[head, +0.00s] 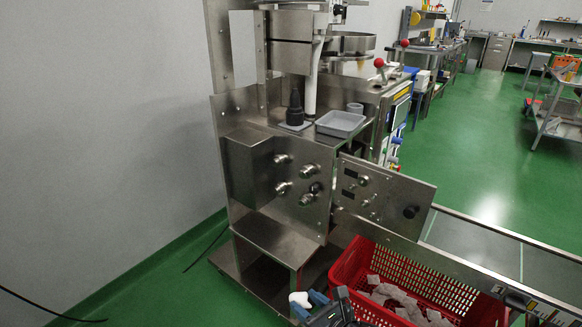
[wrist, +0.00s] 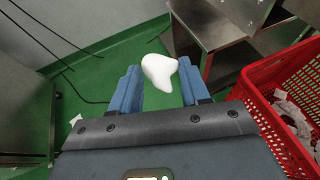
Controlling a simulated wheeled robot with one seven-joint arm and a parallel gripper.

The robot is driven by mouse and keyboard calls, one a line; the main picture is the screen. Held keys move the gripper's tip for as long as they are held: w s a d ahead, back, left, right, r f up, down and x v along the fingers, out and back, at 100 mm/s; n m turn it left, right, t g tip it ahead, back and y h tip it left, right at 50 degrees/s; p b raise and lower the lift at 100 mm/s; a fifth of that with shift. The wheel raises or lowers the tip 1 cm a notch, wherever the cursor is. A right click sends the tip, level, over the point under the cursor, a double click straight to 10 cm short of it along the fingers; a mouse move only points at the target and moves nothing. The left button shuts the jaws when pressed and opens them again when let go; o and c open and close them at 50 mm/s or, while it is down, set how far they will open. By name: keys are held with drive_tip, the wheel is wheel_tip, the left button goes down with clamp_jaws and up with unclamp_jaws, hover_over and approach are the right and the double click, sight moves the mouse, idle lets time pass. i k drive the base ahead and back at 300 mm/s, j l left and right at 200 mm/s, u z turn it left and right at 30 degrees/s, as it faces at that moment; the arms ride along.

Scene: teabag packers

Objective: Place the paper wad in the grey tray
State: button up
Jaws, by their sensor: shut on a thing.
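The paper wad (head: 299,299) is a small white lump near the bottom of the head view. It also shows in the wrist view (wrist: 161,70), between the blue fingertips. My gripper (head: 309,304) is shut on it and holds it low, in front of the steel machine and left of the red crate. In the wrist view my gripper (wrist: 158,77) has one finger on each side of the wad. The grey tray (head: 340,124) is shallow and sits on the machine's upper steel shelf, well above my gripper. It looks empty.
A black bottle (head: 295,110) stands left of the tray, and a small grey cup (head: 355,107) stands behind it. The red crate (head: 352,262) holds several teabags. A hinged control panel (head: 384,191) sticks out below the shelf.

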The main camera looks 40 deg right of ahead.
sight(341, 127)
drive_tip(key=i+j+z, duration=0.2)
drive_tip(key=j+z, duration=0.2)
drive_tip(key=i+j+z, duration=0.15)
drive_tip(key=j+z, duration=0.65)
drive_tip(key=i+j+z, duration=0.1)
drive_tip(key=j+z, duration=0.3)
